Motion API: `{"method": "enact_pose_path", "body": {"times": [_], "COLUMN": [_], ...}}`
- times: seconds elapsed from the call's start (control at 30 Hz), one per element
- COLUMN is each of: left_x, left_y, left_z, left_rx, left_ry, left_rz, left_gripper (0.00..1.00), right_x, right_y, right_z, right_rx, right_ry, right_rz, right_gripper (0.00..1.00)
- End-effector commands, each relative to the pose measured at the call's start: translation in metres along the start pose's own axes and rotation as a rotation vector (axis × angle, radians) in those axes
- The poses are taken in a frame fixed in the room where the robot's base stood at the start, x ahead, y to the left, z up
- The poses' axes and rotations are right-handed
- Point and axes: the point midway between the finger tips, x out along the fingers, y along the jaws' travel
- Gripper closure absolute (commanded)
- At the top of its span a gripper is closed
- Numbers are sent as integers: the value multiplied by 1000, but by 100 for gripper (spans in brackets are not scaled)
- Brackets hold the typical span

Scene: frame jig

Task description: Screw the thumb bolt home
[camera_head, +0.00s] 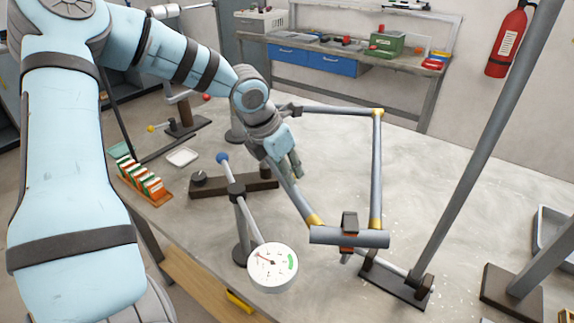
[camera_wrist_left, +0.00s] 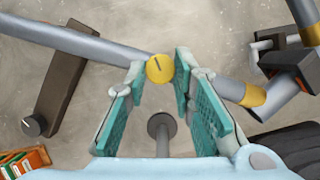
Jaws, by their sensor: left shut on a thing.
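My left gripper (camera_head: 291,168) reaches down over the grey tube frame (camera_head: 368,112), at the frame's near-left tube. In the left wrist view its teal-padded fingers (camera_wrist_left: 160,72) are shut on the thumb bolt (camera_wrist_left: 160,68), a round yellow head with a dark line across it. The bolt head sits at the grey tube (camera_wrist_left: 90,42); how deep the bolt sits cannot be seen. In the head view the fingers hide the bolt. My right gripper is not in view.
A dial gauge (camera_head: 273,267) with a green zone stands in front. A dark block with a knob (camera_head: 198,178) and a blue-ended lever (camera_head: 222,158) are left of the frame. A slanted grey post (camera_head: 485,140) rises at right. Bare tabletop lies inside the frame.

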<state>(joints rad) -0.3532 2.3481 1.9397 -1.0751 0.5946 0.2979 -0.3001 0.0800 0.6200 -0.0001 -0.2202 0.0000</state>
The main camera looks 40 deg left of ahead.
Motion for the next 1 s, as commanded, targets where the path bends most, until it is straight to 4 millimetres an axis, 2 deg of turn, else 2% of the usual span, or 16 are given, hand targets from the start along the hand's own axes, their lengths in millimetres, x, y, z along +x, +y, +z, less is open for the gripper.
{"method": "enact_pose_path", "body": {"times": [0.2,0.43,0.63,1.0], "left_x": [-3,-1,2,4], "left_y": [2,4,7,9], "left_z": [2,1,2,4], "left_rx": [167,369,543,871], "left_ry": [1,1,0,0], "left_rz": [-73,-155,-226,-359], "left_gripper": [100,100,100,100], "right_x": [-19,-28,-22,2], "right_y": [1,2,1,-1], "right_z": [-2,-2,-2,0], "right_rx": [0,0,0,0], "right_ry": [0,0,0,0], "right_rz": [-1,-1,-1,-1], "right_gripper": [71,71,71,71]}}
